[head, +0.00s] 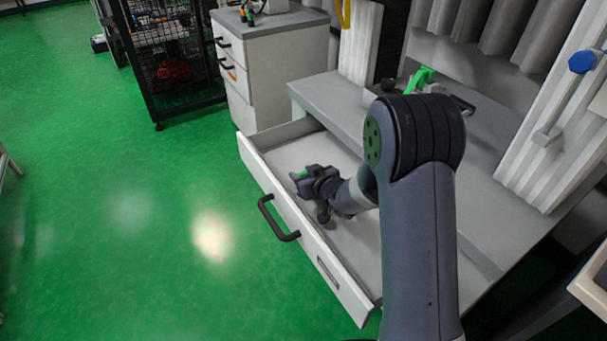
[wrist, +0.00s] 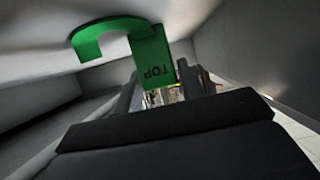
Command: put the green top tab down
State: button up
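The green top tab (wrist: 152,60) fills the upper middle of the wrist view, with a hooked end at the left and the word TOP upside down on its flat part. The dark fingers of my gripper (wrist: 158,90) flank the flat part and appear shut on it.
The drawer's front has a black handle (head: 278,218). A grey bench top (head: 335,100) lies above the drawer, with another green piece (head: 423,78) on it. A white drawer cabinet (head: 270,60) and a black wire cage (head: 165,60) stand behind. Green floor at the left is clear.

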jog(key=o, duration=0.3)
jog(key=shift+r, duration=0.25)
jog(key=p+v, duration=0.3)
jog(key=v, duration=0.9)
jog(key=shift+f, duration=0.15)
